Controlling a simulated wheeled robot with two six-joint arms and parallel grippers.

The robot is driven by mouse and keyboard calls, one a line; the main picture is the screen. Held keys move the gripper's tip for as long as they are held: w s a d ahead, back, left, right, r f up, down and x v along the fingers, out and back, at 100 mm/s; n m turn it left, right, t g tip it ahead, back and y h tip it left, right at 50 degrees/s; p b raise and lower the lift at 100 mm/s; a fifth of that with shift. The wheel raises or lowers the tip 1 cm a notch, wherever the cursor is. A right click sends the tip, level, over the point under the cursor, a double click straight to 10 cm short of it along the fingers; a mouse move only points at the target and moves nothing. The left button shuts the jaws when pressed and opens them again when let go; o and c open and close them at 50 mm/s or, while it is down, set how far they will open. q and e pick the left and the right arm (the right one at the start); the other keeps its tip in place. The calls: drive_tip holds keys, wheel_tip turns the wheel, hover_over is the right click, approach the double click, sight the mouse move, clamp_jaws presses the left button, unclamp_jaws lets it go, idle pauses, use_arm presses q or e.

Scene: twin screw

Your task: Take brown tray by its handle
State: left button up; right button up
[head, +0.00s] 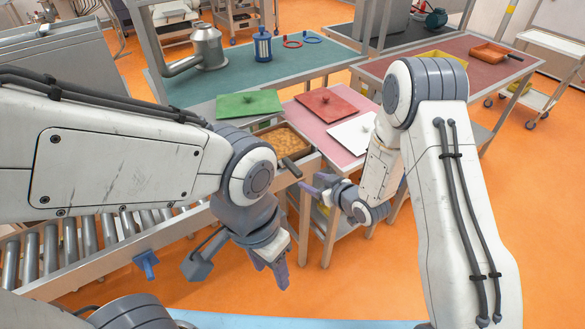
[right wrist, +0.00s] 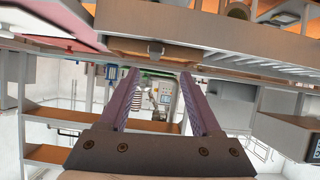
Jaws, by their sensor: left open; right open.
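The brown tray (head: 279,141) lies near the roller conveyor, filled with tan pieces. Its dark handle (head: 291,166) sticks out toward me at the tray's near right side. My right gripper (head: 317,186) is just right of the handle's end and slightly below it in the head view, apart from it. In the right wrist view my right gripper (right wrist: 158,78) has its two purple fingers spread, with nothing between them. My left gripper (head: 273,268) hangs lower, in front of the conveyor, open and empty.
A green lid (head: 249,104), a red lid (head: 326,103) and a white lid (head: 352,133) lie around the tray. The roller conveyor (head: 100,240) runs at the left. Orange floor is clear at lower right.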

sight(293, 169)
drive_tip(key=shift+t+y, duration=0.7)
drive_tip(key=w+a+f+b, duration=0.1)
drive_tip(key=w, duration=0.1)
drive_tip(key=w+a+f, duration=0.1)
drive_tip(key=w+f, duration=0.1)
drive_tip(key=w+a+f+b, duration=0.1)
drive_tip(key=w, duration=0.1)
drive_tip(key=shift+a+f+b, duration=0.1)
drive_tip(key=shift+f+b, duration=0.05)
drive_tip(key=shift+b, duration=0.15)
drive_tip(key=b+x, duration=0.3)
drive_tip(key=x, duration=0.2)
drive_tip(key=shift+w+a+b, duration=0.1)
drive_tip(key=shift+w+b, duration=0.15)
drive_tip(key=shift+b, duration=0.1)
drive_tip(key=shift+w+a, duration=0.2)
drive_tip(key=shift+w, duration=0.05)
drive_tip(key=c, duration=0.8)
drive_tip(key=shift+s, duration=0.1)
drive_tip(key=shift+c, duration=0.2)
clamp_jaws()
